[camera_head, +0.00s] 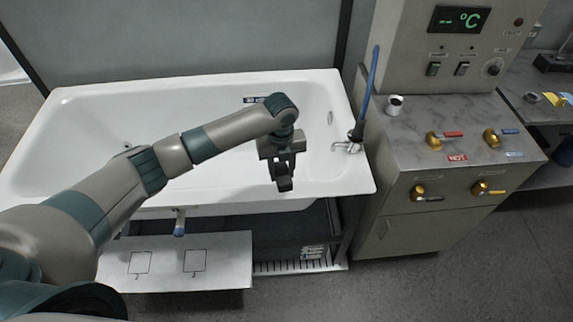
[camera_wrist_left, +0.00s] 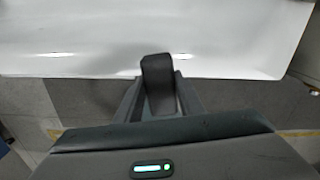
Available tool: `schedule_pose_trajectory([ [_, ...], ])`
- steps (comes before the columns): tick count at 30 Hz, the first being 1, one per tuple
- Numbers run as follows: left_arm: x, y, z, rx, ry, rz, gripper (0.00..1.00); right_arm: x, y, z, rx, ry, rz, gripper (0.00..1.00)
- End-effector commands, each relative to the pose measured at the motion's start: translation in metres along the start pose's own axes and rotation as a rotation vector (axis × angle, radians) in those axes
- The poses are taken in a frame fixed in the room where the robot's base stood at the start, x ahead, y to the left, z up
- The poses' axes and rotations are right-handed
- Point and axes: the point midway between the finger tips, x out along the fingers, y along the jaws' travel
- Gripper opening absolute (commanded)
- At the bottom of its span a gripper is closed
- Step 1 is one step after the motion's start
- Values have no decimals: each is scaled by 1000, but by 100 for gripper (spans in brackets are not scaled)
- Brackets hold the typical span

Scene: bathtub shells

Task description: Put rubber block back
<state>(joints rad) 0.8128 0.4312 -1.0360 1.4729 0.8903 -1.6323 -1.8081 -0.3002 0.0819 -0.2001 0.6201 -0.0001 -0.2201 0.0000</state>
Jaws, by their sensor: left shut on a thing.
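My left gripper (camera_head: 284,180) is shut on a dark block, the rubber block (camera_head: 285,184), and holds it over the front right rim of the white bathtub. In the left wrist view the rubber block (camera_wrist_left: 158,78) stands out between the two fingers of the left gripper (camera_wrist_left: 160,95). A white board (camera_head: 222,262) with two drawn outlines (camera_head: 195,261) lies low in front of the tub, left of the gripper. My right gripper is not in view.
The bathtub (camera_head: 80,110) fills the middle. A grey control cabinet (camera_head: 440,160) with valves stands close on the right, with a blue-handled hand shower (camera_head: 371,75) at the tub's right end. A drain grate (camera_head: 290,267) lies below the tub.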

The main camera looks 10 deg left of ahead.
Motion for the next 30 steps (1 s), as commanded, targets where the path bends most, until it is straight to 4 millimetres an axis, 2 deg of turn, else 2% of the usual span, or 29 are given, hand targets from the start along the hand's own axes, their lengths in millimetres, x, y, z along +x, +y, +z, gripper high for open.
schedule_pose_trajectory([
  [12, 16, 28, -39, -631, 16, 1, 10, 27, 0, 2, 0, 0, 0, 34],
  [30, 26, 77, -98, -1629, 17, 9, 10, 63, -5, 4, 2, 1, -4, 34],
])
